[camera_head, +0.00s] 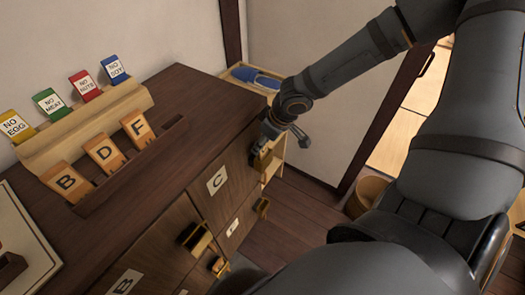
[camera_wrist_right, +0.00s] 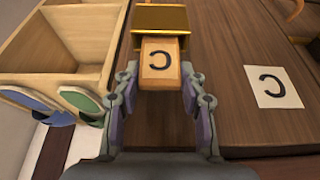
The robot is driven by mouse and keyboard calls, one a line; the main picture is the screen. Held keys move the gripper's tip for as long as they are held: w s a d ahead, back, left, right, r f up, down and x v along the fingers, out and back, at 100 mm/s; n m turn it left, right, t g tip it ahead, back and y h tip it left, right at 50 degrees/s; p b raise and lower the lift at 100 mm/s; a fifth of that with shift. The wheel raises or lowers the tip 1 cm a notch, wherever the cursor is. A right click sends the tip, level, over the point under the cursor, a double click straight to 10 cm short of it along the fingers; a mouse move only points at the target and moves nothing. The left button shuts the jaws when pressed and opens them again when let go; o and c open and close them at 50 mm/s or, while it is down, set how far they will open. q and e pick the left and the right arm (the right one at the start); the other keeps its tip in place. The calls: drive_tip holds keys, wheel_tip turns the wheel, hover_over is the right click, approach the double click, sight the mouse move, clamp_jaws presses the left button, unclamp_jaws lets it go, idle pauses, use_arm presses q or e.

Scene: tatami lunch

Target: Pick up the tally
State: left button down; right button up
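The wooden tally marked C (camera_wrist_right: 160,58) sits at the brass holder (camera_wrist_right: 160,18) on the front of the dark wood cabinet, its letter upside down in the right wrist view. My right gripper (camera_wrist_right: 160,72) has one finger along each side edge of the tally and appears shut on it. In the head view my right gripper (camera_head: 268,140) is at the front of the cabinet, beside the white C label (camera_head: 216,180); it partly covers the tally there. My left gripper is not in view.
On the cabinet top (camera_head: 150,165) stand tallies B (camera_head: 69,182), D (camera_head: 105,153) and F (camera_head: 137,129) in a slotted rack with an empty slot (camera_head: 173,125). Coloured cards stand behind them. A light wood shelf (camera_wrist_right: 62,48) is close beside my right gripper.

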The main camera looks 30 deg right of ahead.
drive_tip(key=c, duration=0.4)
